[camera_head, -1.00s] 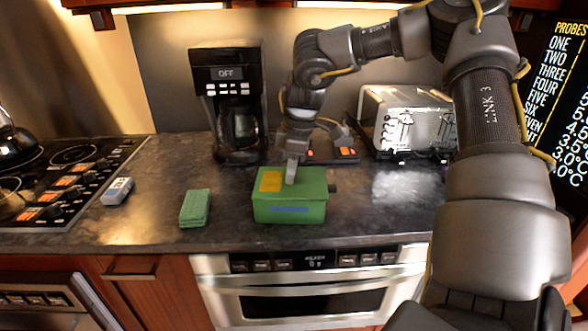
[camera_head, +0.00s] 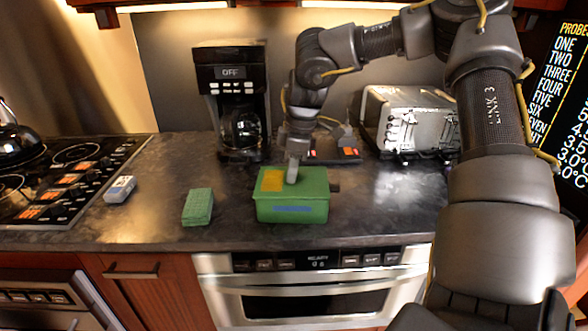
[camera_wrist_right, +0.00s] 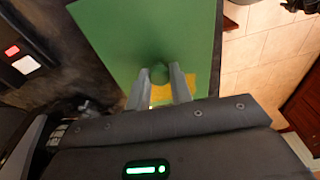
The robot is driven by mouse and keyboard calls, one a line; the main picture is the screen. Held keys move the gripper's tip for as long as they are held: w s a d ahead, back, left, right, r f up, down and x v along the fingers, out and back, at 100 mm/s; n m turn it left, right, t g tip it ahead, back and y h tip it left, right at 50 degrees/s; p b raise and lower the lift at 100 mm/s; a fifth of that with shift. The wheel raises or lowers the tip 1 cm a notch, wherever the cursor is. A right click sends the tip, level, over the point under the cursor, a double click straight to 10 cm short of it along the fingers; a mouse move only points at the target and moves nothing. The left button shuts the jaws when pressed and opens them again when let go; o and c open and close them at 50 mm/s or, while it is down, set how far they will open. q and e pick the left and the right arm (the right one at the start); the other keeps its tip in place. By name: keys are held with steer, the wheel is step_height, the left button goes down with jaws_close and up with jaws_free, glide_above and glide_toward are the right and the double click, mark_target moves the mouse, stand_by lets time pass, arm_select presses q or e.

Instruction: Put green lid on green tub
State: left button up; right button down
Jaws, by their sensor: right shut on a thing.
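The green tub (camera_head: 292,212) stands on the dark counter in the head view, a blue label on its front. The green lid (camera_head: 312,182), with a yellow patch, lies over the tub's top; I cannot tell if it is fully seated. My right gripper (camera_head: 292,172) comes down from above and is shut on the lid's knob, which shows between the fingers in the right wrist view (camera_wrist_right: 160,74). The lid (camera_wrist_right: 150,35) fills much of that view. My left gripper is not in view.
A green sponge-like block (camera_head: 198,207) and a small grey box (camera_head: 120,189) lie to the left. The coffee maker (camera_head: 234,105) and toaster (camera_head: 408,122) stand behind. The stove (camera_head: 65,180) is at far left. The microwave drawer (camera_head: 315,290) is below the counter edge.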

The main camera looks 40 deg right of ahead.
steer(key=c, duration=0.7)
jaws_free()
steer(key=shift+r, duration=0.2)
steer(key=shift+r+p, duration=1)
steer(key=shift+r, duration=0.55)
steer(key=shift+r+p, duration=0.5)
steer(key=shift+r, duration=0.3)
steer(key=shift+r+p, duration=0.45)
steer(key=shift+r, duration=0.55)
